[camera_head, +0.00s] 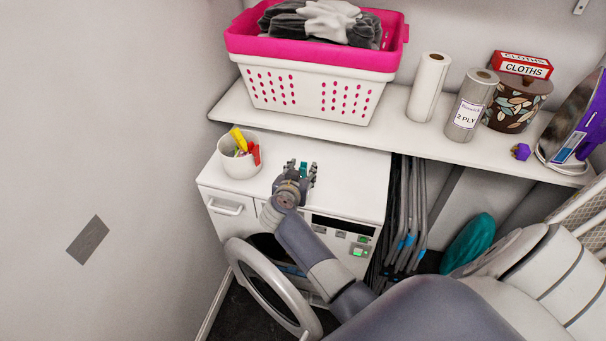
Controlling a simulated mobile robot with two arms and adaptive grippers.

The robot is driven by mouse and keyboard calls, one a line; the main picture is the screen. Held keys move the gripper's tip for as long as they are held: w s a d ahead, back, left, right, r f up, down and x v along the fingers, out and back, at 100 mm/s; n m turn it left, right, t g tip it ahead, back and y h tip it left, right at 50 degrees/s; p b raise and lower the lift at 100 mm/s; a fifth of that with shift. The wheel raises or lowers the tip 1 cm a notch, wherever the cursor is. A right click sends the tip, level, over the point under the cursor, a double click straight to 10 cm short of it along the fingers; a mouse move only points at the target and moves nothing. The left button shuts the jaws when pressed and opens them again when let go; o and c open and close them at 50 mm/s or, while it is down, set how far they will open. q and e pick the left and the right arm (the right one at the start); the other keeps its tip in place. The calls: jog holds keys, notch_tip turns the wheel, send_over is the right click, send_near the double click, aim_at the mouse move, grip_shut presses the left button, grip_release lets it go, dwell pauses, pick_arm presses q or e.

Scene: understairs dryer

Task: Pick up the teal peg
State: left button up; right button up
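The teal peg (303,168) is a small teal piece on or just above the white top of the dryer, between the fingers of my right gripper (302,171). The fingers stand apart on either side of it, and a gap shows on its left. The gripper points away from the camera, towards the back of the dryer top. Its body hides the near part of the peg. My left gripper is not in view.
A white pot (240,164) with yellow and red items stands left on the dryer top (345,185). The dryer door (262,290) hangs open below. A shelf (390,133) behind holds a pink and white basket (318,88) and paper rolls (470,107).

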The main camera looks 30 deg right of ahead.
aim_at(303, 165)
jog(key=x, duration=0.3)
jog(key=shift+w+d+f, duration=0.1)
jog(key=shift+w+f, duration=0.05)
jog(key=shift+w, duration=0.15)
jog(key=shift+s, duration=0.1)
jog(key=shift+c, duration=1.3)
jog(key=c, duration=0.5)
jog(key=shift+c, duration=0.2)
jog(key=shift+r, duration=0.2)
jog(key=shift+r, duration=0.65)
jog(key=shift+s+a+r, duration=0.1)
jog(key=shift+a+r, duration=0.05)
jog(key=shift+r, duration=0.35)
jog(key=shift+s+a+r, duration=0.1)
jog(key=shift+r, duration=0.4)
jog(key=s+a+r+b, duration=0.1)
jog(key=s+a+b, duration=0.1)
jog(key=s+a, duration=0.8)
jog(key=shift+s+r, duration=0.25)
jog(key=shift+s, duration=0.7)
